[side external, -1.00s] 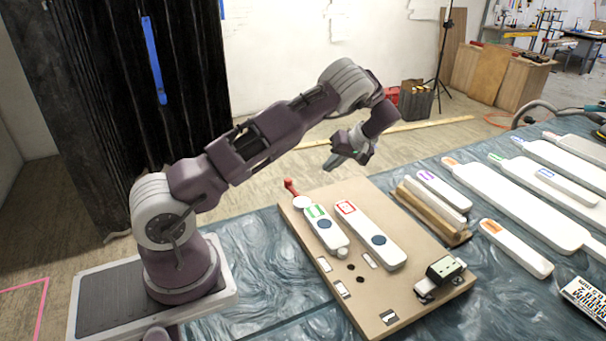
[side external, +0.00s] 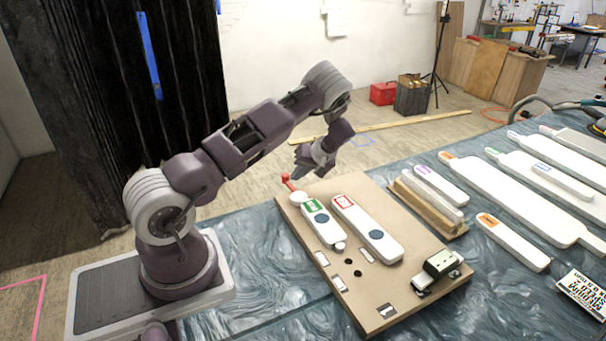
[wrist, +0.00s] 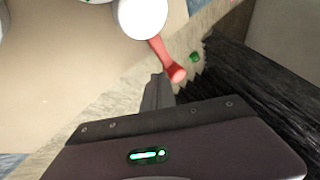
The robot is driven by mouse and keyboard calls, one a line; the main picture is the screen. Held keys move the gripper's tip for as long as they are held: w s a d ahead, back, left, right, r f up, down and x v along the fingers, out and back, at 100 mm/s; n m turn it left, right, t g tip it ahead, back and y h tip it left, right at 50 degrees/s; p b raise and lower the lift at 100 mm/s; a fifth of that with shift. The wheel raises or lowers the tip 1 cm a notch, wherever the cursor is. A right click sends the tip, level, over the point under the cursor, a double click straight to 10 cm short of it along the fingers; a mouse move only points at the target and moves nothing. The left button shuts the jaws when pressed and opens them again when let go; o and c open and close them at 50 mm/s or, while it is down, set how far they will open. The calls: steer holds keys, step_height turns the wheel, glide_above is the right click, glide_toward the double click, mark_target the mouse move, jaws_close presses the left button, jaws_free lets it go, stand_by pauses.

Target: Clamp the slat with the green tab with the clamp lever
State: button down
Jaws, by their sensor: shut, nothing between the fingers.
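The slat with the green tab (side external: 324,224) lies on the tan board (side external: 300,262), with a dark round spot on its face. The clamp lever (side external: 287,181) is red and rises beside a white round piece (side external: 299,199) at the far end of that slat. In the wrist view the lever (wrist: 167,60) points down from the white round piece (wrist: 142,15). My gripper (side external: 296,177) is shut and empty, just to the right of the lever's tip in the side view. In the wrist view its fingertips (wrist: 157,77) are close to the lever; I cannot tell if they touch.
A slat with a red tab (side external: 368,227) lies beside the green-tab slat. A dark-topped block (side external: 441,264) sits at the board's right corner. Several white slats, one with an orange tab (side external: 513,243), lie on the cloth to the right.

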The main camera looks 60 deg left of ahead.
steer(key=shift+s+a+n, duration=0.25)
steer(key=shift+s+n, duration=0.05)
steer(key=shift+s, duration=0.25)
steer(key=w, duration=0.1)
steer(key=w+d, duration=0.1)
steer(key=w, duration=0.2)
steer(key=shift+w+d, duration=0.25)
steer(key=shift+d, duration=0.1)
steer(key=d+r+m+t+h, duration=0.1)
steer(key=d+r+h, duration=0.1)
steer(key=d+r, duration=0.6)
steer(key=d+r+m+t+h, duration=0.1)
steer(key=d+r, duration=0.4)
steer(key=r, duration=0.6)
steer(key=s+d+r+m+t+h, duration=0.25)
steer(key=s+d+r, duration=0.25)
steer(key=d+r, duration=0.4)
steer(key=s+d+r+m+t, duration=0.1)
steer(key=s+d+m, duration=0.4)
steer(key=s, duration=0.5)
steer(key=s+d+r+m+t+h, duration=0.1)
steer(key=s+d+m+t, duration=0.2)
steer(key=s+d, duration=0.6)
steer(key=shift+s+d+r+m, duration=0.2)
steer(key=shift+s+r+m, duration=0.15)
steer(key=shift+s+m, duration=0.85)
